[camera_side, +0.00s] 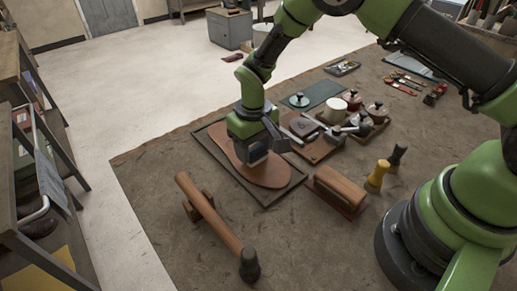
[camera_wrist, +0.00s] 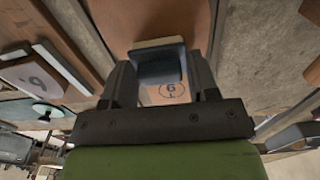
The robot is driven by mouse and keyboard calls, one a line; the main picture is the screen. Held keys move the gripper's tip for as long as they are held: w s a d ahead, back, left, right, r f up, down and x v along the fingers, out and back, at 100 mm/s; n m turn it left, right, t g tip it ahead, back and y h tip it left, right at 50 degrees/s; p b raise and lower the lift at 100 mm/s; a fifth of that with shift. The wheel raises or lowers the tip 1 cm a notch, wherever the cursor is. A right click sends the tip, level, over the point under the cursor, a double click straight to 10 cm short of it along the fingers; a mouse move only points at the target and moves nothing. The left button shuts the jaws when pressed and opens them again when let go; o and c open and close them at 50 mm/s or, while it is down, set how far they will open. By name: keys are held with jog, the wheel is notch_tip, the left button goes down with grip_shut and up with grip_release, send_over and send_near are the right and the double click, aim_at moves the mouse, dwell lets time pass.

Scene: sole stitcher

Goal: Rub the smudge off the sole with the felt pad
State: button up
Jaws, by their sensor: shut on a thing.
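The brown sole (camera_side: 268,176) lies flat on a dark rectangular board (camera_side: 288,190) on the bench. In the wrist view, the sole (camera_wrist: 140,15) shows beyond and beneath my gripper, with a circled mark (camera_wrist: 173,90) near the fingers. My gripper (camera_side: 258,154) is over the middle of the sole, pointing down. It is shut on the felt pad (camera_wrist: 158,66), a dark block with a pale felt layer, held between both fingers. The pad is low over the sole; I cannot tell if it touches. I see no smudge; it may be hidden under the pad or gripper.
Jars (camera_side: 352,101) and small tools crowd the area behind.

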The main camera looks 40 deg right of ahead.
jog(key=shift+w, duration=3.05)
notch_tip(320, 180, up, 8)
jog(key=shift+s, duration=0.1)
